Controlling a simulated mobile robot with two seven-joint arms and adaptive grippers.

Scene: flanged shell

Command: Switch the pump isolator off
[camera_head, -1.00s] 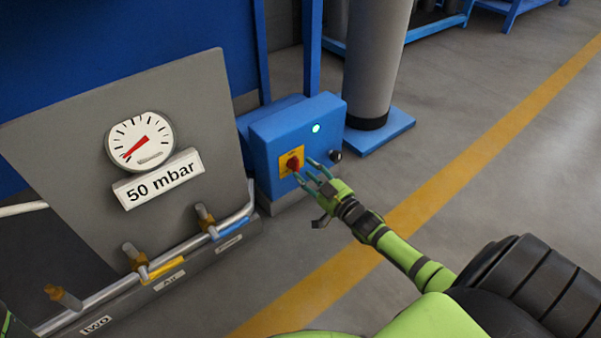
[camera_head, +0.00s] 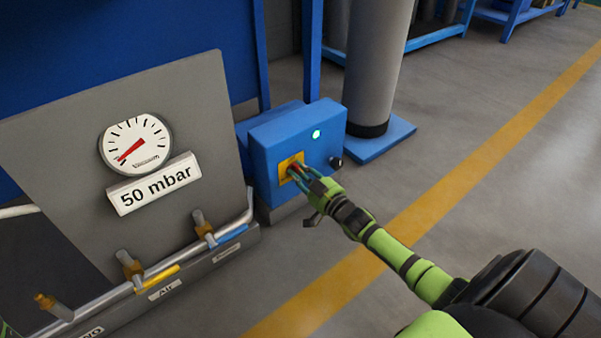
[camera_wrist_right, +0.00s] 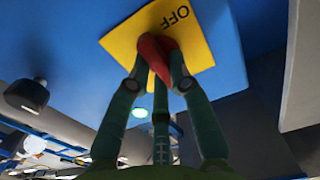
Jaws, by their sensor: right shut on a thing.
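The pump isolator is a red knob on a yellow plate (camera_head: 285,168) on the front of a blue box (camera_head: 265,150). In the right wrist view the red knob (camera_wrist_right: 153,48) sits on the yellow plate (camera_wrist_right: 196,45), which bears the word OFF. My right gripper (camera_head: 299,171) reaches the knob, and its fingers (camera_wrist_right: 156,68) are shut on it from both sides. The fingers partly hide the knob in the head view. A green lamp (camera_head: 316,134) glows on the box. My left gripper does not show.
A black knob (camera_head: 336,161) sticks out at the box's right side. A grey panel (camera_head: 70,150) with a gauge (camera_head: 135,145) and a "50 mbar" label stands at left, above pipes with valves. A grey column (camera_head: 375,70) stands behind the box. The floor at right is clear.

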